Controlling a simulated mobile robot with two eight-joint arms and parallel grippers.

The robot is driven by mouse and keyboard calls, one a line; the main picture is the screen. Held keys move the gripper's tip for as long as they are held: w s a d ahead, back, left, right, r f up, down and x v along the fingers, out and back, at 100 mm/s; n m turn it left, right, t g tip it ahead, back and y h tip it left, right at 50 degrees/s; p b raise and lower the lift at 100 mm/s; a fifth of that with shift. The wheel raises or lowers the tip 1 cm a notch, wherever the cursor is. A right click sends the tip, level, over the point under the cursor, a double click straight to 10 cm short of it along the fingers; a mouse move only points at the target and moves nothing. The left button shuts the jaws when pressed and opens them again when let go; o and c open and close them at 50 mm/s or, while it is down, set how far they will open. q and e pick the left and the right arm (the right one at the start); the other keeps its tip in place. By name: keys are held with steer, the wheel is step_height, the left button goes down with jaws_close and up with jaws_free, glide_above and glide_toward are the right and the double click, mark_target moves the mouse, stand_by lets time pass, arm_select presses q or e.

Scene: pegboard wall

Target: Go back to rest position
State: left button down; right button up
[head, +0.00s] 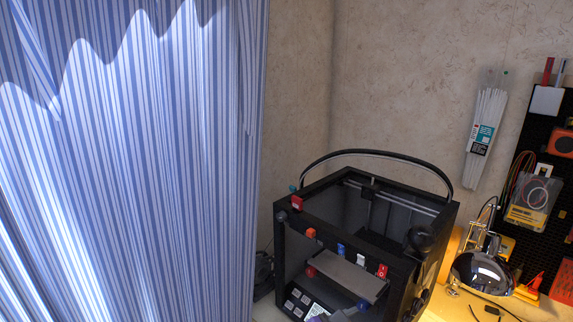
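Neither of my grippers can be made out in the head view. A small grey and purplish shape (340,315) shows at the bottom edge, in front of the printer; I cannot tell what it is. The task line names no object. A black open-framed 3D printer (408,258) stands at the bottom centre-right, with a grey bed and small red, blue, white and orange parts on its frame.
A blue-and-white striped curtain (150,180) fills the left side. To the right are a chrome lamp (482,270) on a lit wooden table (450,308), a hanging bag of white sticks (486,130) and a black pegboard (535,130) with tools.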

steer(key=s+d+f+m+g+y+p, duration=0.1)
steer(key=s+d+f+m+g+y, duration=0.2)
steer(key=s+d+f+m, duration=0.35)
steer(key=s+a+f+m+y+p, duration=0.1)
steer(key=s+f+m+y, duration=0.6)
steer(key=m, duration=0.7)
steer(key=shift+s+a+f+p, duration=0.3)
steer(key=shift+s+a, duration=0.3)
steer(key=shift+s, duration=0.5)
steer(key=shift+m, duration=0.25)
